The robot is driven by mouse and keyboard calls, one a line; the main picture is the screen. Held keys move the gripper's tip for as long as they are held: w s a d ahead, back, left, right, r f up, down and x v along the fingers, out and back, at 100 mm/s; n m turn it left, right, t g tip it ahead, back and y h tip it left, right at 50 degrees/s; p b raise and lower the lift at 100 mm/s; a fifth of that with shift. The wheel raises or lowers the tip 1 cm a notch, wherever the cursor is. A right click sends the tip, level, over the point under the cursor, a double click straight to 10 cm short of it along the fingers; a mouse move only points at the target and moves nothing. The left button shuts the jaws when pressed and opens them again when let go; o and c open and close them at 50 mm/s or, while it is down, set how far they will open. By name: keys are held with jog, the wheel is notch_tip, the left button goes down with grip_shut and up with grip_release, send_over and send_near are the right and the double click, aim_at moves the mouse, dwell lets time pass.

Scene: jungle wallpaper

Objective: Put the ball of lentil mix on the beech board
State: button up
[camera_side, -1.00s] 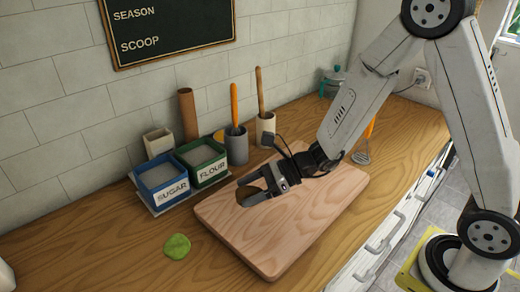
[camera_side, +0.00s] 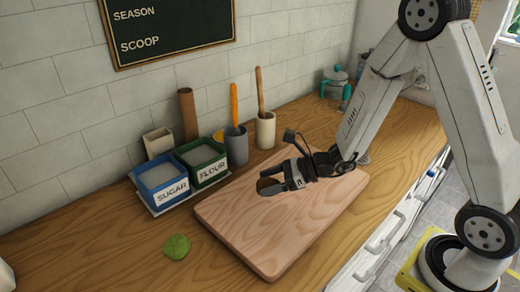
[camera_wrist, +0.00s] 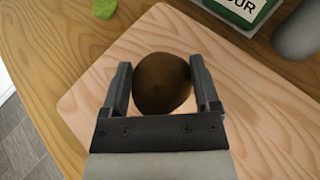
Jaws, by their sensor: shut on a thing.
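The ball of lentil mix (camera_wrist: 162,84) is brown and round and sits between the two fingers of my gripper (camera_wrist: 163,90) in the wrist view. My gripper is shut on it. In the side view my gripper (camera_side: 272,186) is over the beech board (camera_side: 262,238), with the ball (camera_side: 266,185) partly hidden by the fingers. The board is pale, flat and rounded at its corners; it also shows in the wrist view (camera_wrist: 100,85). I cannot tell whether the ball touches the board.
A green lump (camera_side: 176,247) lies on the counter left of the board. The sugar bin (camera_side: 162,185) and flour bin (camera_side: 203,162) stand behind it on a tray. A grey cup (camera_side: 236,147) and a cream cup (camera_side: 265,130) hold utensils. Most of the board is bare.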

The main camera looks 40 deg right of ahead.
aim_at(273, 207)
jog(key=shift+f, duration=0.95)
jog(key=shift+f, duration=1.8)
jog(key=shift+f, duration=0.15)
jog(key=o, duration=1.1)
jog(key=shift+o, duration=0.2)
jog(key=shift+r, duration=0.2)
jog(key=shift+s+d+r, duration=0.2)
jog(key=shift+s+d, duration=0.1)
jog(key=shift+d, duration=0.1)
jog(key=shift+v, duration=5.5)
